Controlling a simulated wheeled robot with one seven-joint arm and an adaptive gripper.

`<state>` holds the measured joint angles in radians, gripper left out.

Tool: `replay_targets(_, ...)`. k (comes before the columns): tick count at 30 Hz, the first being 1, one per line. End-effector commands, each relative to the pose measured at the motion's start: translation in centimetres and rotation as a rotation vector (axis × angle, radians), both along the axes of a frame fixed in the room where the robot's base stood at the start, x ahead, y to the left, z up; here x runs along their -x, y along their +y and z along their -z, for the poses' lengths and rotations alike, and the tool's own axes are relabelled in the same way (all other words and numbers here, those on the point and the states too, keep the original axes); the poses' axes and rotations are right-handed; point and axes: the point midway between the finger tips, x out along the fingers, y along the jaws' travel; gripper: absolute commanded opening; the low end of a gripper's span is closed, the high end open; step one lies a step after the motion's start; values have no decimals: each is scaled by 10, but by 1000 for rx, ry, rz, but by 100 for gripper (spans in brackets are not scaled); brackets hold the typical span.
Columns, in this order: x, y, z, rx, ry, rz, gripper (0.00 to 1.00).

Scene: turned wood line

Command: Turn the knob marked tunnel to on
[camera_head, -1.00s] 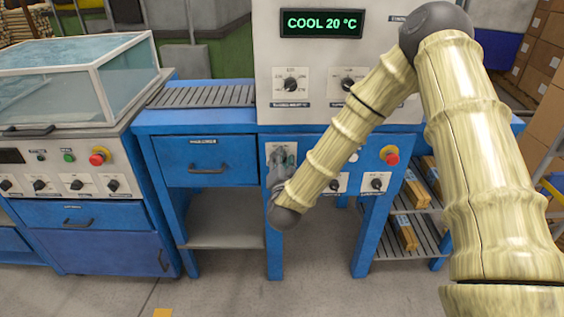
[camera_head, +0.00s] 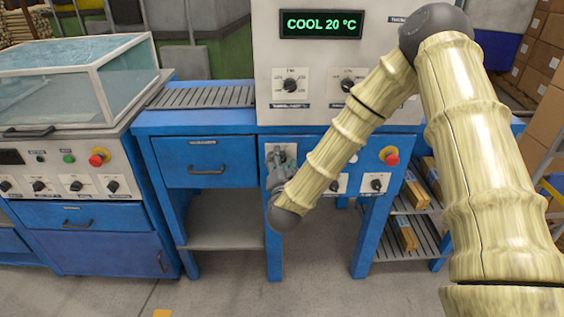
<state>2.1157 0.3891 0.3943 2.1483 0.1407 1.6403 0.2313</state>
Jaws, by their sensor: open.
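My gripper (camera_head: 279,158) is at the left knob plate (camera_head: 289,148) on the blue front panel below the oven-like machine. Its fingers are in front of that plate and cover the knob there, so the knob's setting is hidden. Whether the fingers touch the knob cannot be told. Two more knobs are on the same panel, one partly behind my arm (camera_head: 337,184) and one to its right (camera_head: 376,184). Their labels are too small to read, so I cannot tell which knob is marked tunnel. The display (camera_head: 321,23) above reads COOL 20 °C.
A red stop button (camera_head: 391,158) is right of my forearm. Two larger dials, the left one (camera_head: 291,86) clear to see, are on the grey panel above. A blue drawer (camera_head: 206,157) with a handle is left of my gripper. Boxes stand on the right.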

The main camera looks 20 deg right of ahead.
Motion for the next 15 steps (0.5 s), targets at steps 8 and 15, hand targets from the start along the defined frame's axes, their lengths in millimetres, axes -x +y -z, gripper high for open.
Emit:
replay_targets(8,37,11,1,0,3,-3,53)
replay_targets(15,79,23,1,-1,2,-2,53)
